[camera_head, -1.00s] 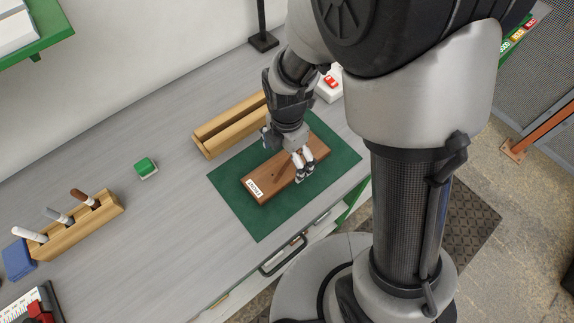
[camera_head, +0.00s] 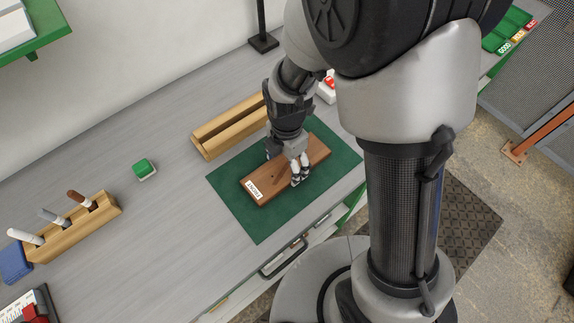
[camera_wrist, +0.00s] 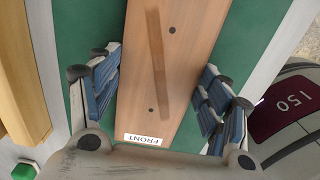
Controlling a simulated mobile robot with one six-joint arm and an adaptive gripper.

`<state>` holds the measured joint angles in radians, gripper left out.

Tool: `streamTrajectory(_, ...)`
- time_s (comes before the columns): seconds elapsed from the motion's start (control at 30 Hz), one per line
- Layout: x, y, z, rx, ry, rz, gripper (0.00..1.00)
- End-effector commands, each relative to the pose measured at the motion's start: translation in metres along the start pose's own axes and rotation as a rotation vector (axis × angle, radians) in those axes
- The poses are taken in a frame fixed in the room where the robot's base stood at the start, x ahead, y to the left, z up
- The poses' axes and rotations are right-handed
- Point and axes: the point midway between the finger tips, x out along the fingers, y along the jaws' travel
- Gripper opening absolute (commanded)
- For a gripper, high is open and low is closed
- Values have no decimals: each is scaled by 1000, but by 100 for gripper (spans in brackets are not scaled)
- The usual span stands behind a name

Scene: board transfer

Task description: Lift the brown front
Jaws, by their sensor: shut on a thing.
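The brown front (camera_head: 268,182) is a long wooden board with a white FRONT label at one end. It lies over the green mat (camera_head: 258,228); whether it touches the mat is unclear. My gripper (camera_head: 284,166) is shut across the board's width near its middle. In the wrist view, the board (camera_wrist: 162,70) runs between the blue-grey finger pads of my gripper (camera_wrist: 158,92), one on each long edge. Its face shows a darker strip and two dark dots. My arm hides part of the board's far edge in the head view.
A wooden grooved rack (camera_head: 222,133) stands just behind the mat. A black post (camera_head: 263,41) stands at the back. Grey tabletop (camera_head: 165,225) is clear left of the mat.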

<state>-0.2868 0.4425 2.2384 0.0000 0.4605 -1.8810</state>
Motion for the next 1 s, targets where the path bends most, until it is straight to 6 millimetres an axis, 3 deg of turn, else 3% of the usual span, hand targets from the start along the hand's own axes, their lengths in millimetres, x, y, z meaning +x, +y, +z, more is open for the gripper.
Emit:
streamTrajectory(0.2,0,0,0,0,0,0,39)
streamTrajectory(0.47,-1,0,0,0,0,1,39)
streamTrajectory(0.63,-12,1,0,0,-1,2,39)
streamTrajectory(0.77,-33,1,0,0,-1,4,39)
streamTrajectory(1.0,-100,2,1,0,-3,8,39)
